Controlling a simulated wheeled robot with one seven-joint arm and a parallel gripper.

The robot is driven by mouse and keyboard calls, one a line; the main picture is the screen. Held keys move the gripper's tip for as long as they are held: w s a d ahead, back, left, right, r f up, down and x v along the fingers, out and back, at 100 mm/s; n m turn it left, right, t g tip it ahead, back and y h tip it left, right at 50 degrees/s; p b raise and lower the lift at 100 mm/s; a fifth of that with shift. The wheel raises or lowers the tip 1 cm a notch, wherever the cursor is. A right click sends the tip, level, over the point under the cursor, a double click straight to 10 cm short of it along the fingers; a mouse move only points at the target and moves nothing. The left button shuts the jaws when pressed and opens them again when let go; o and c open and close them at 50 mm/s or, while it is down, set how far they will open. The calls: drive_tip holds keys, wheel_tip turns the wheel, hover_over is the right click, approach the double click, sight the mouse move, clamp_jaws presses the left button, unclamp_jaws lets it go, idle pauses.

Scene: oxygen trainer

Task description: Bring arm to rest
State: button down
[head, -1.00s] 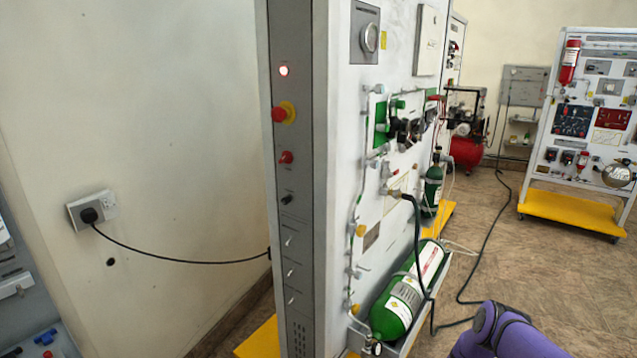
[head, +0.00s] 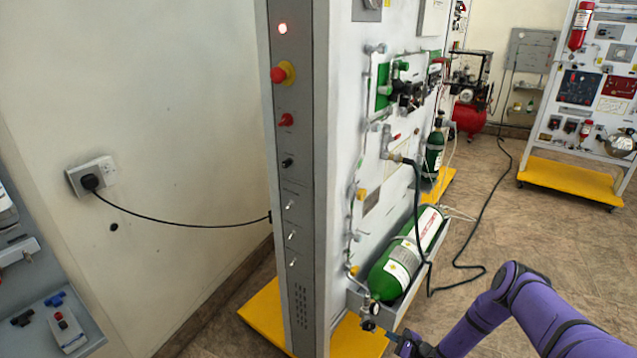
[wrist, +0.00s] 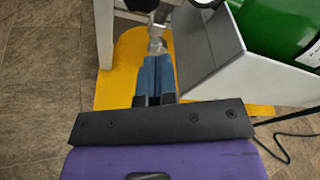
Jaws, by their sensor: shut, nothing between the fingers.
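My arm is purple and reaches in from the lower right of the head view. My gripper (head: 402,343) is at the bottom of that view, just right of and below the valve (head: 369,308) of the large green cylinder (head: 403,262). In the wrist view my gripper (wrist: 154,62) has its two blue fingers together, with nothing between them. The fingertips are right below a metal valve fitting (wrist: 157,40); whether they touch it I cannot tell. The cylinder's green side (wrist: 275,30) shows at the upper right there.
The trainer panel (head: 345,170) stands on a yellow base (head: 262,318). A grey cylinder tray (head: 402,310) juts out beside my gripper. A black hose (head: 421,225) hangs in front of the panel. Brown floor (head: 560,235) is clear to the right, before another trainer (head: 575,180).

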drive_tip(key=shift+s+d, duration=0.2)
drive_tip(key=shift+d, duration=0.05)
